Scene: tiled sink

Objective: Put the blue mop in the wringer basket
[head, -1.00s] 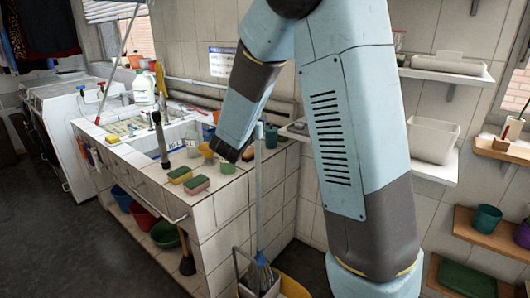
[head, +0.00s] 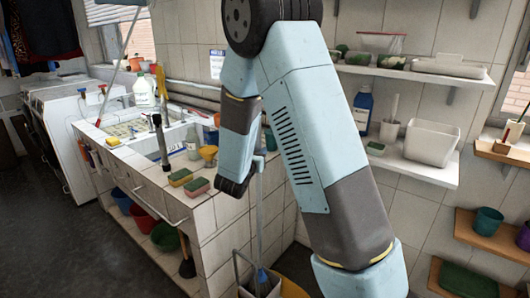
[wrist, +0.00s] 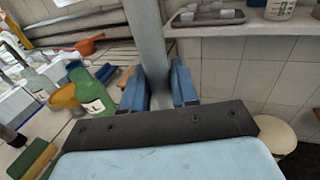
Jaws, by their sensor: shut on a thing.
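The blue mop's pale handle (head: 258,215) stands almost upright beside the counter corner in the head view. Its blue head (head: 262,277) is low at the bottom edge, beside or in front of the grey wringer basket (head: 238,262) on the yellow bucket (head: 292,288). I cannot tell whether the head is inside the basket. In the wrist view my gripper (wrist: 160,88) is shut on the mop handle (wrist: 147,30), with a blue finger on each side. In the head view my forearm partly hides the upper handle.
The tiled counter (head: 205,210) is close on the left, with sponges (head: 181,177), a green bottle (wrist: 96,92) and a yellow cup (wrist: 65,98) near the handle. Wall shelves (head: 425,167) with containers stand on the right. Open floor (head: 95,245) lies front left.

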